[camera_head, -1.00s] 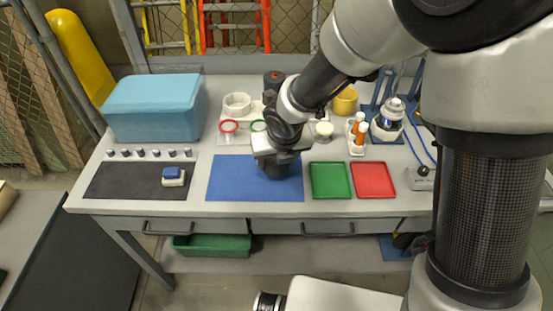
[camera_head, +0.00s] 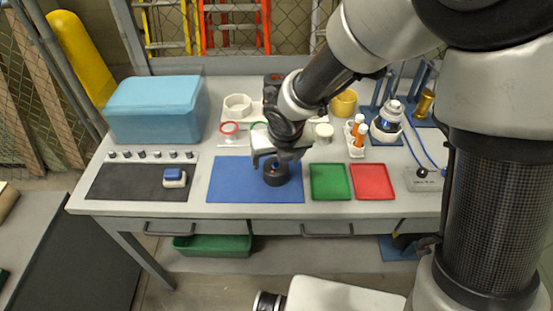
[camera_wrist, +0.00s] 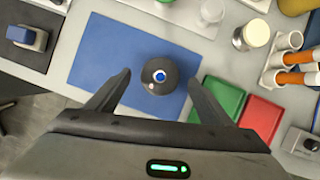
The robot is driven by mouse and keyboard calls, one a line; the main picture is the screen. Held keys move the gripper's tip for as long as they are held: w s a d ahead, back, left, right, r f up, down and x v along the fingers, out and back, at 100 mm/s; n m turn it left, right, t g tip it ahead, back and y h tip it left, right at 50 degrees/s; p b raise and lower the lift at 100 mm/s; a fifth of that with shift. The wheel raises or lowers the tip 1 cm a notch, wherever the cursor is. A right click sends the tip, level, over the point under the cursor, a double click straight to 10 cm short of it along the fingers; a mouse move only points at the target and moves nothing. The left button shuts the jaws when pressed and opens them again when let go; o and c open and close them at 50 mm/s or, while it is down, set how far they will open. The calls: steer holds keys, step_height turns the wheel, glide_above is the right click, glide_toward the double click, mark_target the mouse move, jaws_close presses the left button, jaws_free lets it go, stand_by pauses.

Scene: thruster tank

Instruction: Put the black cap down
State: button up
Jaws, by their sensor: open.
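The black cap (camera_head: 276,173) is a round dark piece with a small blue spot at its top centre. It rests on the blue mat (camera_head: 228,180), toward the mat's right side. In the wrist view the cap (camera_wrist: 160,84) lies on the mat (camera_wrist: 100,45) between and beyond my fingertips. My gripper (camera_head: 276,158) is just above the cap. In the wrist view my gripper (camera_wrist: 160,78) is open, with a gap between each finger and the cap.
A green tray (camera_head: 330,181) and a red tray (camera_head: 373,181) lie right of the mat. A dark mat (camera_head: 120,182) with a blue-and-white block (camera_head: 174,177) is at left. A blue box (camera_head: 155,108) stands behind it. The blue mat's left half is clear.

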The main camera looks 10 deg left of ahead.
steer(key=p+v, duration=0.4)
steer(key=v, duration=0.6)
steer(key=shift+d+r, duration=0.1)
steer(key=shift+r, duration=0.05)
